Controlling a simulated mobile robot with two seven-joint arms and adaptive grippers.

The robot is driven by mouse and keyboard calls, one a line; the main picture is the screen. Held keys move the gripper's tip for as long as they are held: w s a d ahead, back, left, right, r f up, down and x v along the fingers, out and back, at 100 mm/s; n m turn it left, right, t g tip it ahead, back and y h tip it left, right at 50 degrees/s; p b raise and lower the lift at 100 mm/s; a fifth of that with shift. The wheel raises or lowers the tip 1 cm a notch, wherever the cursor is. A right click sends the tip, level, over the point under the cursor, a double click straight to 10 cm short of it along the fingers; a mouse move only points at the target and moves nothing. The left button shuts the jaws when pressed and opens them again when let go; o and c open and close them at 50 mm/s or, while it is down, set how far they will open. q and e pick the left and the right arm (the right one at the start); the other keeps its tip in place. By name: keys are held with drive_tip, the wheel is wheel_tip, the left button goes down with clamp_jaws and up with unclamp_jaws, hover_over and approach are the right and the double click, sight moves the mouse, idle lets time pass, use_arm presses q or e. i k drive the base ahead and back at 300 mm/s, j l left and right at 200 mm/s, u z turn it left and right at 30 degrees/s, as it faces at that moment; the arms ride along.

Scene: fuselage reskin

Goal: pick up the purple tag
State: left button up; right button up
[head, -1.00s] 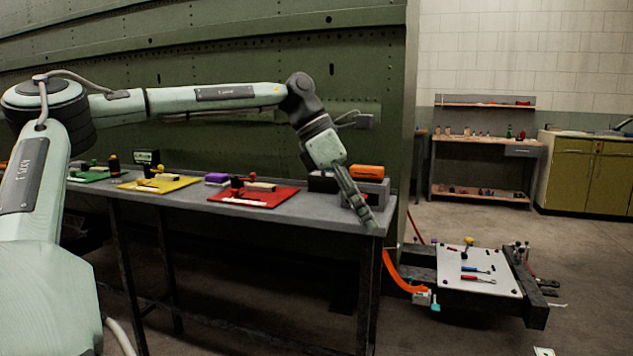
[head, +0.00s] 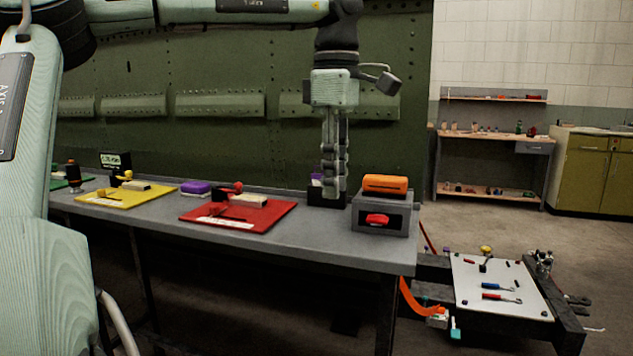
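A small purple piece, probably the purple tag (head: 317,180), shows at the left edge of my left gripper's fingers, at a small black holder (head: 326,199) on the bench. Most of it is hidden behind the fingers. My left gripper (head: 334,190) points straight down over the holder, with its fingertips at about the holder's top. The fingers appear close together, but I see them edge-on and cannot tell whether they are open or shut, or touch the purple piece. My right gripper is out of view.
The grey bench (head: 330,243) also bears a grey box (head: 383,216) with an orange roll, a red mat (head: 270,219), a purple block (head: 195,188) and a yellow mat (head: 110,203). A low cart with a white board (head: 495,290) stands right. The green riveted panel (head: 230,70) rises behind.

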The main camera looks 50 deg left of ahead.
sight(315, 178)
drive_tip(key=i+j, duration=0.2)
drive_tip(key=j, duration=0.15)
drive_tip(key=i+j, duration=0.2)
drive_tip(key=j, duration=0.15)
drive_tip(key=i+j, duration=0.15)
drive_tip(key=j, duration=0.25)
drive_tip(key=i+j, duration=0.2)
drive_tip(key=j, duration=0.15)
